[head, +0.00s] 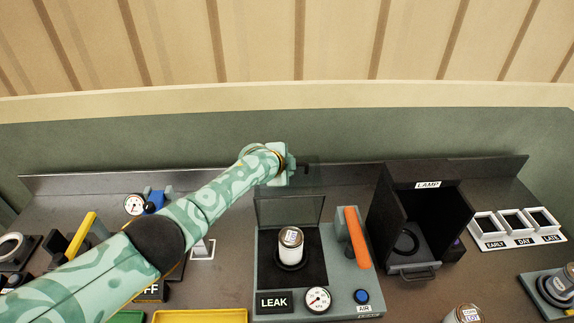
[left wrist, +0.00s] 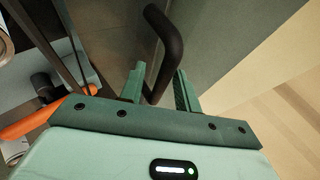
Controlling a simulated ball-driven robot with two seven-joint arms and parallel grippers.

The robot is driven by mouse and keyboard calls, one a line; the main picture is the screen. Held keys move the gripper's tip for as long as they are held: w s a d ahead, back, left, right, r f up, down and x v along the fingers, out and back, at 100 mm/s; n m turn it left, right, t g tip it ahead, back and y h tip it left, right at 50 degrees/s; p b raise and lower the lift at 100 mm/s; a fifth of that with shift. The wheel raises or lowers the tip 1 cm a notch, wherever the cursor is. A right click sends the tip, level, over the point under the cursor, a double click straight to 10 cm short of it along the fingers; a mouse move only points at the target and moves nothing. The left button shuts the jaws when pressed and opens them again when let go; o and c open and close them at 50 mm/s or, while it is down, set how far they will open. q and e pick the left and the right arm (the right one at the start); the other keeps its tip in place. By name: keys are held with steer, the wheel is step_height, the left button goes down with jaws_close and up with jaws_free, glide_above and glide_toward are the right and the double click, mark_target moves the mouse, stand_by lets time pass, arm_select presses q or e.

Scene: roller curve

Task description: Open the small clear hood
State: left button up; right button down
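The small clear hood (head: 290,211) belongs to the LEAK station. It looks swung up, with its see-through panels standing behind a silver can (head: 290,245), which sits uncovered on a black pad. The hood's black bar handle (left wrist: 172,40) shows in the left wrist view, and its end shows in the head view (head: 306,169). My left gripper (head: 296,166) is at the top of the raised hood, beside the handle. In the left wrist view its two fingers (left wrist: 158,82) stand apart on either side of the handle, with gaps visible. My right gripper is out of view.
An orange lever (head: 357,238), a gauge (head: 317,299) and a blue AIR button (head: 361,296) are on the station. A black LAMP box (head: 428,183) stands to the right. White trays (head: 513,226) lie beyond it. A low rim (head: 350,172) runs along the bench's back.

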arm_select(q)
steer(key=shift+s+r+p, duration=0.2)
steer(key=shift+r+p, duration=0.05)
steer(key=shift+p, duration=0.15)
steer(key=p+v, duration=0.3)
steer(key=v, duration=0.2)
steer(key=shift+s+a+r, duration=0.15)
steer(key=shift+s+r, duration=0.1)
steer(key=p+v, duration=0.1)
steer(key=v, duration=0.9)
steer(key=shift+f, duration=0.1)
